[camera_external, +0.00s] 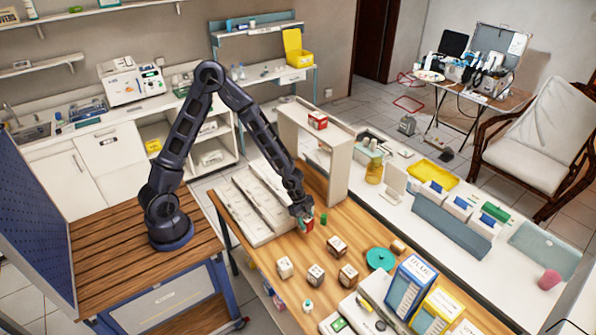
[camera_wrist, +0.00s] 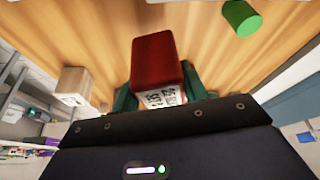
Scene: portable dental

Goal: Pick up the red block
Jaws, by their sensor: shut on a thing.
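The red block (camera_wrist: 155,62) is between my gripper's green fingers in the wrist view, with a white printed label on its near face. My gripper (camera_wrist: 160,90) is shut on it. In the external view the red block (camera_external: 308,224) shows small at the end of my arm, over the wooden table (camera_external: 270,262). My gripper (camera_external: 303,212) partly hides it there. I cannot tell whether the block touches the tabletop.
A green cylinder (camera_external: 323,217) stands close to the right, also in the wrist view (camera_wrist: 241,18). Printed cubes (camera_external: 337,246) and a teal disc (camera_external: 380,259) lie nearer the camera. A white shelf unit (camera_external: 322,160) rises behind my gripper. Grey-white trays (camera_external: 250,205) lie to its left.

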